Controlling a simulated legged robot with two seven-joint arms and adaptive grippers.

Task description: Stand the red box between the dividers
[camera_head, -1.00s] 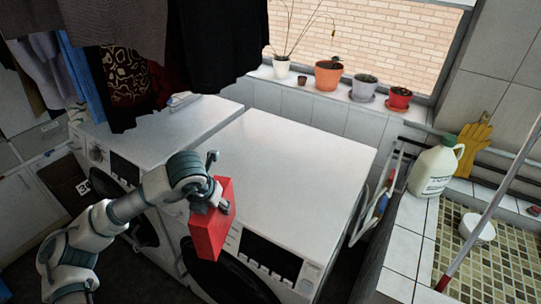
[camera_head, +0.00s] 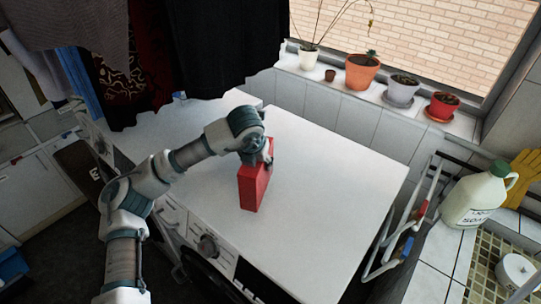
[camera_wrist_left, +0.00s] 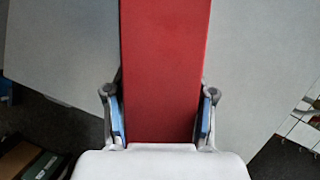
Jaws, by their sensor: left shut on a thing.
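The red box (camera_head: 253,187) is upright at the front part of the white machine top, in the head view. My left gripper (camera_head: 268,155) is shut on its upper part. In the left wrist view the red box (camera_wrist_left: 165,70) runs up the middle between the two blue-padded fingers (camera_wrist_left: 160,120), one on each side. Whether its lower end touches the top or hangs just above it I cannot tell. No dividers can be made out in these frames. My right gripper does not show.
The white machine top (camera_head: 330,195) is bare to the right of the box. Hanging clothes (camera_head: 220,50) cover the back left. Several pots, one orange (camera_head: 362,72), line the sill. A rack (camera_head: 405,235) and a white jug (camera_head: 475,198) stand at the right.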

